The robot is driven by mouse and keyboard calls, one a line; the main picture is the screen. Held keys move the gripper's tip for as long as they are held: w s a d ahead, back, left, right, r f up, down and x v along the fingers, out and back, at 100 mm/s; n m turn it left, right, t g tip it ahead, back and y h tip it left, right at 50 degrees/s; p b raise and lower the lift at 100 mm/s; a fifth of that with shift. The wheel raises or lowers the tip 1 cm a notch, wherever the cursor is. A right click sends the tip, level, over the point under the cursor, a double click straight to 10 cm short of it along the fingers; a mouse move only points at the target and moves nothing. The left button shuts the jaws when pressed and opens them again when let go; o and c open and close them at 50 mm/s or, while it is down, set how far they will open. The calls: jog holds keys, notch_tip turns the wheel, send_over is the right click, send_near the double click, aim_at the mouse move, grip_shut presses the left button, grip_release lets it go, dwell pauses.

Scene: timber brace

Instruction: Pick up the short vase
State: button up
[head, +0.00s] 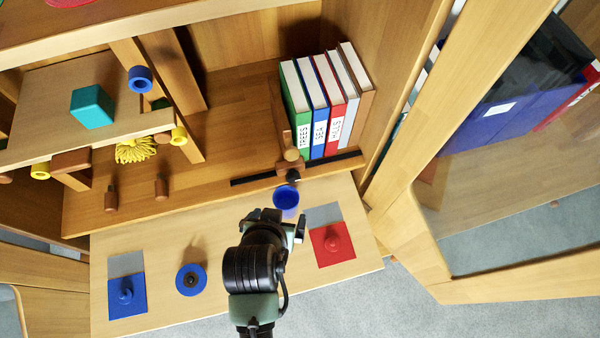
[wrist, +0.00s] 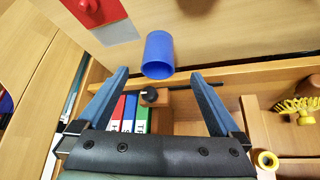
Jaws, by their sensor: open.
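The likely short vase is a blue open-topped cylinder (head: 286,197) on the wooden ledge, just beyond my gripper in the head view. In the wrist view the blue vase (wrist: 157,52) shows between and ahead of the fingertips, with its dark open mouth toward the camera. My gripper (wrist: 160,76) is open, with one finger on each side of the view and nothing between them. In the head view my gripper (head: 277,215) is partly hidden by my own wrist. I cannot tell whether a finger touches the vase.
A wooden stop with a black knob (head: 293,176) stands close behind the vase, before several upright books (head: 318,105). A red knobbed plate (head: 332,242) lies right; a blue disc (head: 191,280) and a blue knobbed plate (head: 127,295) lie left.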

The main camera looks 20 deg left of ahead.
aim_at(287, 201)
jog(key=b+x, duration=0.1)
jog(key=x, duration=0.4)
jog(key=shift+w+a+f+b, duration=0.1)
jog(key=shift+w+f+b, duration=0.05)
jog(key=shift+f+b, duration=0.2)
jog(key=b+x, duration=0.1)
jog(key=x, duration=0.1)
jog(key=b+x, duration=0.1)
jog(key=x, duration=0.2)
jog(key=shift+w+f, duration=0.1)
jog(key=shift+w, duration=0.45)
jog(key=c, duration=1.3)
jog(key=shift+c, duration=1)
jog(key=shift+r, duration=0.25)
